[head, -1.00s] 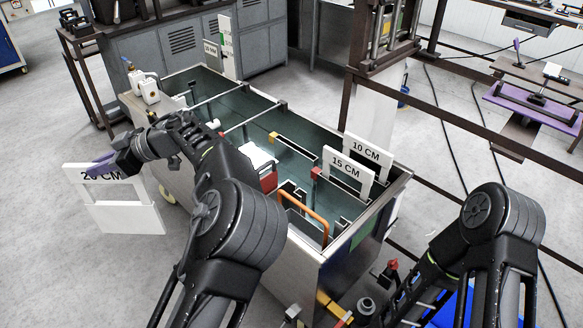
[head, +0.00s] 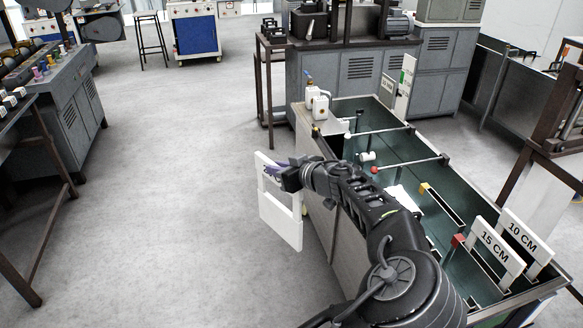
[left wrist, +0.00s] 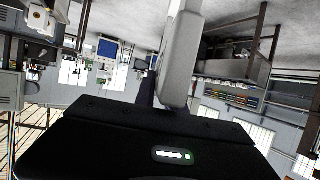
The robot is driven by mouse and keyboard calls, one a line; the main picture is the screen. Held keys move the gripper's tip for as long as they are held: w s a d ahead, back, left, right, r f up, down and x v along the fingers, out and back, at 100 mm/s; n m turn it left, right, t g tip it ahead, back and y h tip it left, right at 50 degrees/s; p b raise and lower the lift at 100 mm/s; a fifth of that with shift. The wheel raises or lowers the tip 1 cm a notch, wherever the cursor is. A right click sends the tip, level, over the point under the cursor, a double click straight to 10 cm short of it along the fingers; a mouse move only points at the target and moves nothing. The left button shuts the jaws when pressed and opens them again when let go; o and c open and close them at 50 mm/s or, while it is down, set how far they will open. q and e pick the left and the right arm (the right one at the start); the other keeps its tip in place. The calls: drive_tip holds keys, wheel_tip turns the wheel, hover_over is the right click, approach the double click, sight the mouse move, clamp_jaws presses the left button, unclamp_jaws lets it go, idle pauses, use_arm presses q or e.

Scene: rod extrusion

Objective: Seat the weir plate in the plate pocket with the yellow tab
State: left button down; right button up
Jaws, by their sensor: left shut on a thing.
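My left gripper (head: 274,171) is shut on the white weir plate (head: 281,223), a frame with a window opening. It grips the plate's upper edge, and the fingers cover most of the printed label. The plate hangs roughly upright in the air, outside the metal tank (head: 320,215) on its left. In the left wrist view the plate (left wrist: 181,60) shows nearly edge-on. The yellow tab (head: 423,188) is inside the tank, at the end of a dark, slot-like plate pocket (head: 445,208), right of my left arm. The arm hides part of the tank. My right gripper is out of view.
A red tab (head: 457,240) is in the tank, near standing white plates marked 15 CM (head: 495,252) and 10 CM (head: 528,241). Rods (head: 405,163) cross the tank top.

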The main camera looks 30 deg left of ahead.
use_arm(q)
drive_tip(key=s+d+f+m+t+h, duration=0.1)
drive_tip(key=d+m+t+h, duration=0.3)
drive_tip(key=d, duration=0.7)
drive_tip(key=s+d+f+m+t+h+p, duration=0.1)
drive_tip(key=s+d+f+m+t+h, duration=0.1)
drive_tip(key=d+m+t+h, duration=0.3)
drive_tip(key=s+d+m+h, duration=0.1)
drive_tip(key=d+m+h, duration=0.2)
drive_tip(key=d+m, duration=0.2)
drive_tip(key=shift+d+f+h, duration=0.15)
drive_tip(key=shift+d+h, duration=0.25)
drive_tip(key=shift+d, duration=0.6)
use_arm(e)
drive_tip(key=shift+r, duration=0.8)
use_arm(q)
drive_tip(key=shift+s, duration=0.1)
